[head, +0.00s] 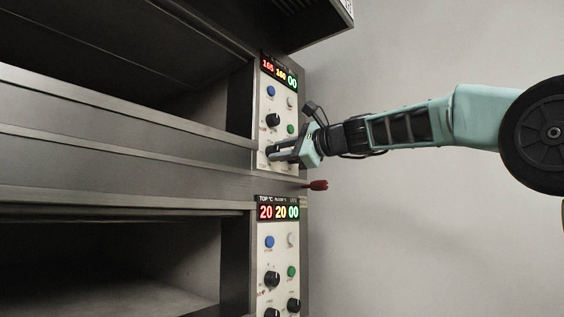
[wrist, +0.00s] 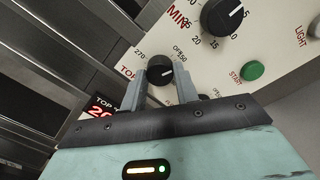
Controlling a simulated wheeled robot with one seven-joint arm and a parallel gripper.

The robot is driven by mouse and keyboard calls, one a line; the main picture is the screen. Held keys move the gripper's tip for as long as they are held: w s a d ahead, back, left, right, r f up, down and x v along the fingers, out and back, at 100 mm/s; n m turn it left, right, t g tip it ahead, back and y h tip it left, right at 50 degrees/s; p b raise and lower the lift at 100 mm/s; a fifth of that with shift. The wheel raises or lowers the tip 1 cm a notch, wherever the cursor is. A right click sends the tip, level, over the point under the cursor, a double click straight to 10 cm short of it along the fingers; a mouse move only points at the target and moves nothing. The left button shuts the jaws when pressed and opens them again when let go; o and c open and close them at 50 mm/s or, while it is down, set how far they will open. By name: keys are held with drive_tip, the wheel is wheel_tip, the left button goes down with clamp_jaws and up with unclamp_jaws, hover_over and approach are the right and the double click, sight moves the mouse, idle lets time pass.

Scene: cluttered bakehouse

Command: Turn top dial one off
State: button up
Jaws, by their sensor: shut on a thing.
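The top dial (wrist: 160,74) is a small black round knob beside the label "TOP" on the upper oven's cream control panel (head: 264,98). My gripper (wrist: 161,90) is shut on this dial, one finger on each side. In the head view my gripper (head: 272,152) reaches the lower part of that panel from the right and hides the dial. The upper display (head: 279,74) reads about 165, 160 and 00.
A larger minute dial (wrist: 222,16) and a green start button (wrist: 252,71) sit close by. Another knob is partly hidden behind my right finger. The lower oven's panel (head: 281,256) shows 20, 20, 00. The wall side is clear.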

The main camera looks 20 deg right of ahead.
drive_tip(key=shift+f+n+b, duration=0.1)
drive_tip(key=shift+n+b, duration=0.9)
drive_tip(key=shift+n, duration=0.7)
drive_tip(key=o, duration=1)
drive_tip(key=b+v, duration=0.7)
drive_tip(key=v, duration=1)
drive_tip(key=shift+s+r, duration=0.2)
drive_tip(key=shift+s, duration=0.05)
